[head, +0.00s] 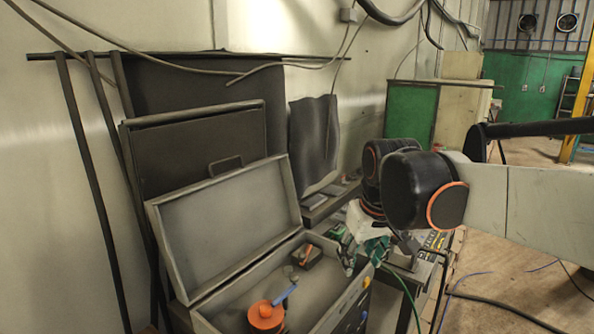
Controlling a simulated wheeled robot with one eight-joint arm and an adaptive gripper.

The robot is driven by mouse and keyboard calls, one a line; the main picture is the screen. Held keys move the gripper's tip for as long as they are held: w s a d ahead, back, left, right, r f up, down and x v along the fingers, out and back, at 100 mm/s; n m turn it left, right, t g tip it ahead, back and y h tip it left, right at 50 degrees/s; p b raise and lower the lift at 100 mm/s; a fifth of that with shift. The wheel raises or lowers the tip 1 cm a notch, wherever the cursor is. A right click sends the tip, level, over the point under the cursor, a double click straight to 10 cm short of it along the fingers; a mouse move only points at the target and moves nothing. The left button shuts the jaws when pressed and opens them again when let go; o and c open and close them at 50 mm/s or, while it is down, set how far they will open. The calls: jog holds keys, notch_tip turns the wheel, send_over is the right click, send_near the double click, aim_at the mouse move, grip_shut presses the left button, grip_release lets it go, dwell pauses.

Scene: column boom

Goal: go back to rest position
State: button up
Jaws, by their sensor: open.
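My arm reaches in from the right, with its dark, orange-ringed joints in front of the workbench area. My gripper (404,249) shows small and grey below the wrist, over the cluttered bench. It is open, and I see nothing held in it. Part of it blends with the clutter behind, so its exact clearance from the bench is hard to tell.
An open grey toolbox (223,228) stands at the front, holding an orange round object (266,316) with a blue part. Dark panels (205,148) lean on the wall. A green cable (402,286) hangs nearby. The brown floor (515,258) at right has loose cables.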

jog(key=s+d+f+m+t+b, duration=0.1)
jog(key=s+d+f, duration=0.2)
jog(key=s, duration=0.6)
jog(key=s+d+f+m+t+b, duration=0.1)
jog(key=s+d+f, duration=0.3)
jog(key=s, duration=0.5)
notch_tip(320, 180, down, 2)
jog(key=shift+m+t+h, duration=0.3)
jog(key=shift+m+t, duration=0.4)
jog(key=shift+m, duration=0.1)
